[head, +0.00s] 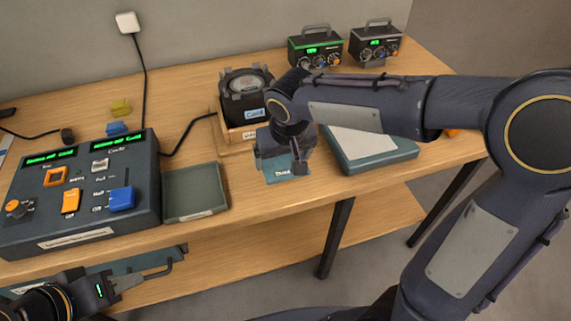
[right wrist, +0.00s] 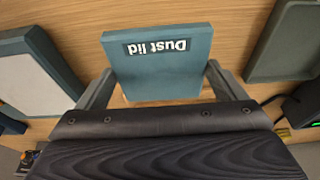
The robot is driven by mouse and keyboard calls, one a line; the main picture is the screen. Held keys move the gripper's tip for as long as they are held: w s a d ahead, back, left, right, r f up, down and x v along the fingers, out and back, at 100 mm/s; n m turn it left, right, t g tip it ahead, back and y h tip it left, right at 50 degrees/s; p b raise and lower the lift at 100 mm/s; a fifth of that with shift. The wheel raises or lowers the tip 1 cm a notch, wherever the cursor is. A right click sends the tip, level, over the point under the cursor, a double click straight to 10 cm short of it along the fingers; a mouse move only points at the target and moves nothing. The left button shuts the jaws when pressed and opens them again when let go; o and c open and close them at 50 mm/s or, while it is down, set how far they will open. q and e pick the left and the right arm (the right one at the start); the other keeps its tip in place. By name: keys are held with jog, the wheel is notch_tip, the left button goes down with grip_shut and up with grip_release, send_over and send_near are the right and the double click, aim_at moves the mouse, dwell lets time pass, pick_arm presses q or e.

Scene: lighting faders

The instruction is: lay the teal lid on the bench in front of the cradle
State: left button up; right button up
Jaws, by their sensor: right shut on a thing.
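The teal lid (right wrist: 163,78), labelled "Dust lid", is between the two fingers of my right gripper (right wrist: 160,92), which is shut on it. In the head view the lid (head: 287,170) shows below the gripper (head: 284,158), just in front of the wooden cradle (head: 238,133) at the bench's (head: 262,204) front part. I cannot tell whether it touches the bench. The cradle holds a dark round device with a blue label; my right arm hides part of its right side. My left gripper (head: 128,282) is low at the left, in front of the bench; its jaw opening is unclear.
A shallow green tray (head: 195,214) lies left of the lid, and a teal-edged pad (head: 372,157) lies right. A fader console (head: 82,195) stands at the left. Two small black units (head: 315,50) (head: 375,43) stand at the back. Bare bench lies between tray and lid.

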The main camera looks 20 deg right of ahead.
aim_at(285, 166)
jog(key=shift+w+d+f, duration=0.25)
jog(key=shift+w+f, duration=0.15)
jog(key=shift+f, duration=0.15)
jog(key=shift+s+x, duration=0.1)
jog(key=shift+x, duration=0.85)
jog(key=shift+s+x, duration=0.15)
jog(key=shift+x, duration=0.8)
jog(key=shift+d, duration=0.15)
jog(key=shift+f+b, duration=0.25)
jog(key=shift+b, duration=0.1)
jog(key=o, duration=0.8)
jog(key=shift+c, duration=0.2)
jog(key=shift+r, duration=0.1)
